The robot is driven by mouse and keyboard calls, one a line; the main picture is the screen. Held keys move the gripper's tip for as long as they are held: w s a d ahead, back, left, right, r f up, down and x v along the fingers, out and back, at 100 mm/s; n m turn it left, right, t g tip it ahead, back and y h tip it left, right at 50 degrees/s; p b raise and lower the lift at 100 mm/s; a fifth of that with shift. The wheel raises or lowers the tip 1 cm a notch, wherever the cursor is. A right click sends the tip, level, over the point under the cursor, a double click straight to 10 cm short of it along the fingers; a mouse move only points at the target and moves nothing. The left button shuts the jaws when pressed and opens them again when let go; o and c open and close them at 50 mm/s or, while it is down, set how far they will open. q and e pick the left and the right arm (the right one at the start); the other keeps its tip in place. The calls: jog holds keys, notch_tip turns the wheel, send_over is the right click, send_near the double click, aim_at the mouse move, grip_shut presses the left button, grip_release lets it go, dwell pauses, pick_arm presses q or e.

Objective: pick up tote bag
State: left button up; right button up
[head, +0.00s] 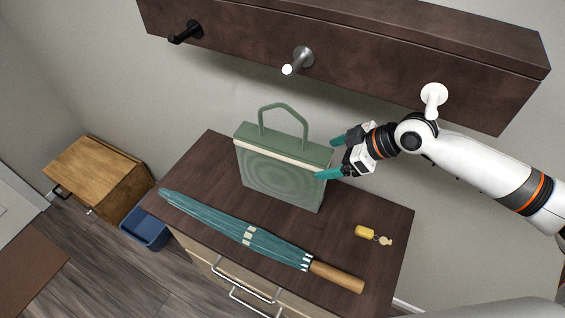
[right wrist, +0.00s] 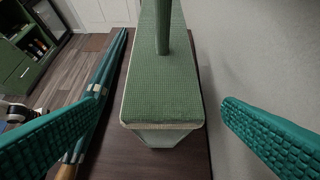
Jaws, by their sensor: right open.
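The green tote bag (head: 279,172) stands upright on the dark wood cabinet top (head: 226,155), with a stiff arched handle (head: 283,109) above it. My right gripper (head: 332,157) is at the bag's right side, below handle height, its teal fingers open. In the right wrist view the bag's narrow end (right wrist: 163,95) lies between the two spread fingers (right wrist: 160,135), with a gap visible on each side. The handle post (right wrist: 162,25) rises at the top of that view. Whether either finger touches the bag cannot be told, but it looks apart. My left gripper is not in view.
A folded teal umbrella (head: 248,236) with a wooden handle lies in front of the bag. Yellow-tagged keys (head: 366,232) lie at the right. A dark wall rack with a black hook (head: 186,32), a silver hook (head: 299,60) and a white hook (head: 433,97) hangs above. A blue bin (head: 146,229) stands on the floor.

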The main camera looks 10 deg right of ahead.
aim_at(309, 150)
jog(key=shift+w+a+r, duration=0.1)
jog(key=shift+w+a, duration=0.3)
jog(key=shift+a, duration=0.15)
jog(key=shift+w+a+p, duration=0.3)
jog(key=shift+a, duration=0.05)
jog(key=shift+w+a+r+p, duration=0.1)
jog(key=shift+w+a+p, duration=0.2)
jog(key=shift+a, duration=0.2)
jog(key=shift+w+a+p, duration=0.2)
jog(key=shift+a+p, duration=0.15)
jog(key=shift+a, duration=0.15)
jog(key=x, duration=0.4)
jog(key=shift+w+p, duration=0.1)
jog(key=shift+p, duration=0.2)
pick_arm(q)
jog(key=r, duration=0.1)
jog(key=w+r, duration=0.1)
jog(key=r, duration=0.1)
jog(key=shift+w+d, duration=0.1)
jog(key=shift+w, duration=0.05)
pick_arm(e)
jog(key=shift+d, duration=0.1)
jog(key=shift+c, duration=1.2)
jog(key=shift+r, duration=0.1)
jog(key=c, duration=1.4)
jog(key=shift+o, duration=0.2)
